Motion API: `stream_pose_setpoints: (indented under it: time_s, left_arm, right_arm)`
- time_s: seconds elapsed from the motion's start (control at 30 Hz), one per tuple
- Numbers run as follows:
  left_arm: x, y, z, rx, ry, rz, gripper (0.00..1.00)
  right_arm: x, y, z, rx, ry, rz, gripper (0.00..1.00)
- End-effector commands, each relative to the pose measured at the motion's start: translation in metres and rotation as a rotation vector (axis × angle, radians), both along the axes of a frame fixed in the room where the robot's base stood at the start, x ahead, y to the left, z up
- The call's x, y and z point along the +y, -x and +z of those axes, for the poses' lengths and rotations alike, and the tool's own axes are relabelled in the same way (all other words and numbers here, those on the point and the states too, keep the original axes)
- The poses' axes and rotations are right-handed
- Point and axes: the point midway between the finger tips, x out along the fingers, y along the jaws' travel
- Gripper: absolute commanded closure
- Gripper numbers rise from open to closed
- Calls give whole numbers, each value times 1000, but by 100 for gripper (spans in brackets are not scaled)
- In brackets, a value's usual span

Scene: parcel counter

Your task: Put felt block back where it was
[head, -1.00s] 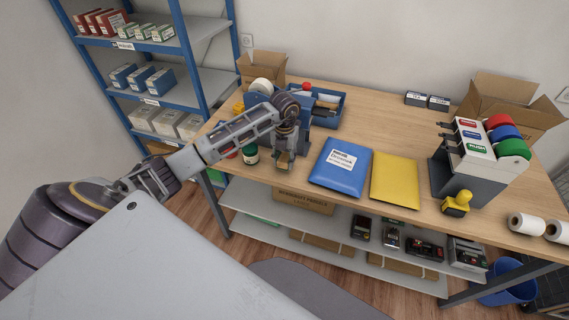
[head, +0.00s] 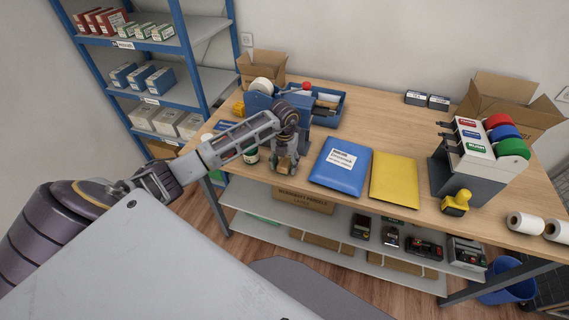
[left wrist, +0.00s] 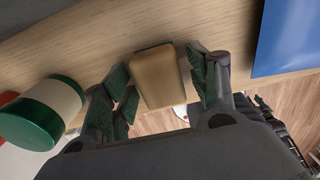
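The tan felt block (left wrist: 158,78) is between the fingers of my left gripper (left wrist: 165,85) in the left wrist view. The fingers have green pads and stand on either side of the block, with narrow gaps showing, so the gripper looks open around it. In the head view, my left gripper (head: 284,168) is low at the table's front edge, left of the blue padded envelope, and the block shows (head: 283,169) between its spread fingers. Whether the block's underside rests on the table is hidden. My right gripper is not in view.
A green-and-white jar (left wrist: 42,112) stands close left of the gripper. The blue envelope (head: 341,166) and a yellow envelope (head: 394,180) lie to the right on the wooden table (head: 382,125). A blue tape dispenser (head: 262,105) and a blue tray (head: 328,112) are behind.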

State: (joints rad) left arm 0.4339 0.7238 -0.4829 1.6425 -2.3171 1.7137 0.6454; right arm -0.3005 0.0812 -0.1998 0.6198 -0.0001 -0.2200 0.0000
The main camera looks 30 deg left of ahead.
Motion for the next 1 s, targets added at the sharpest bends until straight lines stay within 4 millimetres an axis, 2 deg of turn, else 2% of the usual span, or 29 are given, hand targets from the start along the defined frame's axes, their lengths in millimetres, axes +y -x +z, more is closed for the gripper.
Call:
stream_pose_setpoints:
  time_s: [0.47, 0.67, 1.0]
  left_arm:
    - [0, -1, 5, -2, 1, 0, 40]
    - [0, -1, 24, -4, -1, 0, 40]
    - [0, -1, 73, -3, -1, 0, 40]
  right_arm:
    - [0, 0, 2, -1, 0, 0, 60]
    - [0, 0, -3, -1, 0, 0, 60]
    - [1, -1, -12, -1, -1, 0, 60]
